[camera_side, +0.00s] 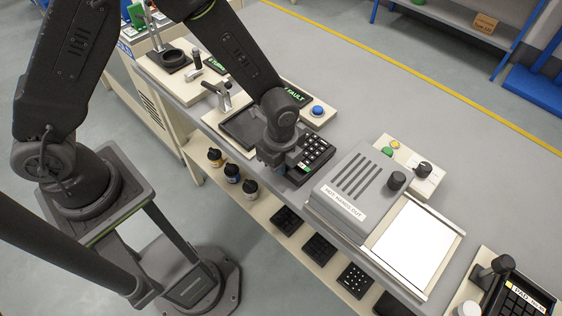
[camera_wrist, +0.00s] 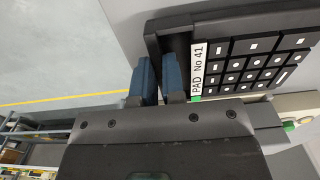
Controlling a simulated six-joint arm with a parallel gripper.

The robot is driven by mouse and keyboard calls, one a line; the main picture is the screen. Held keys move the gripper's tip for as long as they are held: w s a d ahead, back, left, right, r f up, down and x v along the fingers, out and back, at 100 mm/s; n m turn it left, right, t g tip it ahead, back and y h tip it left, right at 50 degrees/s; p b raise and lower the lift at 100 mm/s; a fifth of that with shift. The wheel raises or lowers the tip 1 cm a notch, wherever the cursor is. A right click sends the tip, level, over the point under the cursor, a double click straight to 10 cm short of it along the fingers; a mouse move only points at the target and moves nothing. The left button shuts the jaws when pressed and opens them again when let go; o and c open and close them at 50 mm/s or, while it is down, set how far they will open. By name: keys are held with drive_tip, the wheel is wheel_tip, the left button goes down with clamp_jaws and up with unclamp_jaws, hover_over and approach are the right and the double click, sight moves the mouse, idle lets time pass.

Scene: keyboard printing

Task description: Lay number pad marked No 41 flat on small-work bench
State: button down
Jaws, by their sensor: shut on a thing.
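The number pad (camera_wrist: 262,62) is dark with rows of black keys, and its white label (camera_wrist: 197,70) reads "PAD No 41". My gripper (camera_wrist: 160,82) is shut on the pad's edge beside the label, one blue finger each side of its raised rim. In the side view, the pad (camera_side: 318,154) extends to the right of my gripper (camera_side: 283,170), keys showing, over the grey bench (camera_side: 350,100). I cannot tell whether it touches the surface. My wrist hides its left end in the side view.
A grey machine (camera_side: 352,187) marked "HOT, HANDS OUT" stands close right of the pad, with a white plate (camera_side: 417,243). A dark tray (camera_side: 243,128) and a blue button (camera_side: 318,110) are left and behind. Another pad (camera_side: 520,295) sits at lower right. The shelf below holds bottles (camera_side: 232,172) and several pads.

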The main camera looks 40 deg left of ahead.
drive_tip(key=shift+f, duration=0.35)
idle(0.3)
drive_tip(key=c, duration=1.1)
unclamp_jaws()
drive_tip(key=shift+c, duration=0.2)
drive_tip(key=shift+r, duration=3.5)
drive_tip(key=shift+r, duration=0.1)
drive_tip(key=a+r+n+t, duration=0.2)
drive_tip(key=a+r+n, duration=0.3)
drive_tip(key=r, duration=0.4)
drive_tip(key=s+a+r+n+t, duration=0.3)
drive_tip(key=s+a+r+n, duration=0.6)
drive_tip(key=s+r+n, duration=0.3)
drive_tip(key=shift+s+r+n+t, duration=0.35)
drive_tip(key=shift+s+n, duration=0.15)
drive_tip(key=shift+s, duration=0.35)
